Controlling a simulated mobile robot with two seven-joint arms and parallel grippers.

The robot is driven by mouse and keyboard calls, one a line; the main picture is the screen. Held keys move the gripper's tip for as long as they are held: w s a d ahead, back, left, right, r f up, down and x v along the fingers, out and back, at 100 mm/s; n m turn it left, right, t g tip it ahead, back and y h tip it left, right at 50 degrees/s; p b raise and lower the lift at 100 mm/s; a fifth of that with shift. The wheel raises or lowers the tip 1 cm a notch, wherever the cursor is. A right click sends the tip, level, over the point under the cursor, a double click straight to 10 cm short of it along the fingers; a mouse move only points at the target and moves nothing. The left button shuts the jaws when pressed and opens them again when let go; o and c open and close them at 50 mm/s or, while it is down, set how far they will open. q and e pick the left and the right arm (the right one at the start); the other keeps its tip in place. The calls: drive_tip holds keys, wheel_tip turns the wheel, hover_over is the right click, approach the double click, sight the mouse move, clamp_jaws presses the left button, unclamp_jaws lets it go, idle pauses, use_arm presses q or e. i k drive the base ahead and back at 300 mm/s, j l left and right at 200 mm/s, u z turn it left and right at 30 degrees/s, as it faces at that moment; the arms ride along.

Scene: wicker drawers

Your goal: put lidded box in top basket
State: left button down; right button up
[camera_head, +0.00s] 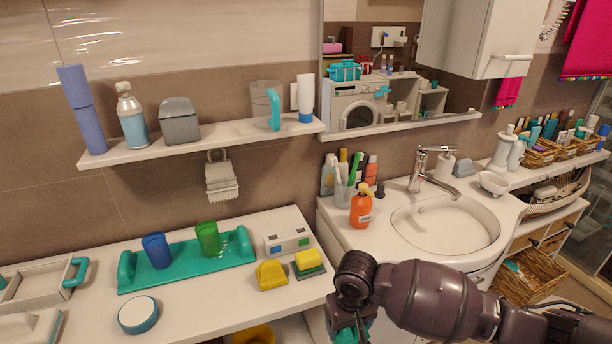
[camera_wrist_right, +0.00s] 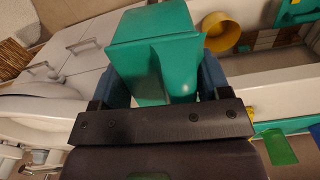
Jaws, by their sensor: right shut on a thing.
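A teal-green lidded box (camera_wrist_right: 155,50) is held between the fingers of my right gripper (camera_wrist_right: 160,90) in the right wrist view. In the head view only a small green part of the box (camera_head: 347,334) shows at the bottom edge, under my right wrist. My right gripper is in front of the counter, between the white table and the sink. My left gripper is out of view.
The sink counter (camera_head: 350,238) holds an orange soap bottle (camera_head: 361,206) and a cup of brushes. The white table (camera_head: 210,300) bears a teal tray with two cups, sponges and a round tin. Small baskets (camera_head: 540,153) full of bottles line the right shelf.

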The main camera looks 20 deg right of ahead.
sight(537, 285)
drive_tip(key=i+l, duration=0.1)
drive_tip(key=l, duration=2.55)
drive_tip(key=i+l, duration=0.15)
drive_tip(key=l, duration=1.2)
